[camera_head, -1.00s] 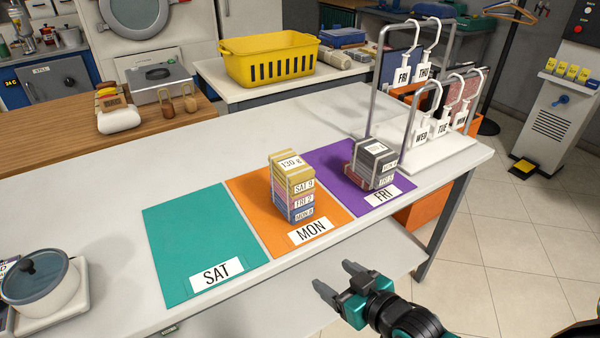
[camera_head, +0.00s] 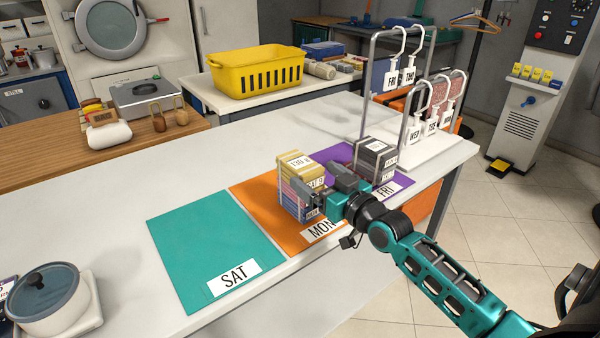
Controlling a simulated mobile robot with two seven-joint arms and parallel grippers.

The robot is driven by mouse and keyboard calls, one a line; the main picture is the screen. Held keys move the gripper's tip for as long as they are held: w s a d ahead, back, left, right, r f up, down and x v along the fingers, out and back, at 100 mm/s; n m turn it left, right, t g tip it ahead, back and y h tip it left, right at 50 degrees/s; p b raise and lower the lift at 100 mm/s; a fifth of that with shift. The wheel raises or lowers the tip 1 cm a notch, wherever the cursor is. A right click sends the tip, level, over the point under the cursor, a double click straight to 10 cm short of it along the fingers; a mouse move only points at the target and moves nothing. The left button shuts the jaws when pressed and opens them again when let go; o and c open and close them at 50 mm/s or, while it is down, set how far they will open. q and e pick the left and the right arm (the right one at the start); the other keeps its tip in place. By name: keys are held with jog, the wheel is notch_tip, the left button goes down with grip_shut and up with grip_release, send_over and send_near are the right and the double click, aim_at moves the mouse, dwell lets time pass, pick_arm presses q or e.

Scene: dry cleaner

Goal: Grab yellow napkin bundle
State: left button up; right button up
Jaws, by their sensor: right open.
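The yellow napkin bundle (camera_head: 294,162), with a "SAT 9" label, is on top of a stack on the orange MON mat (camera_head: 254,204). Below it in the stack are a pinkish bundle and a blue bundle, partly hidden by my gripper. My right gripper (camera_head: 312,182) is open at the stack's front right side. Its fingers point toward the stack and overlap its lower front in the picture; I cannot tell whether they touch it. My left gripper is not in view.
A second stack with a dark grey bundle (camera_head: 377,155) on top stands on the purple FRI mat (camera_head: 336,153), close behind my right gripper. The teal SAT mat (camera_head: 210,245) is empty. A metal hanger rack (camera_head: 369,105) stands farther right. A lidded pot (camera_head: 47,290) sits at front left.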

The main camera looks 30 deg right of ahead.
aim_at(304, 165)
jog(key=shift+w+a, duration=0.15)
jog(key=shift+w, duration=2.55)
jog(key=shift+c, duration=0.3)
jog(key=c, duration=1.1)
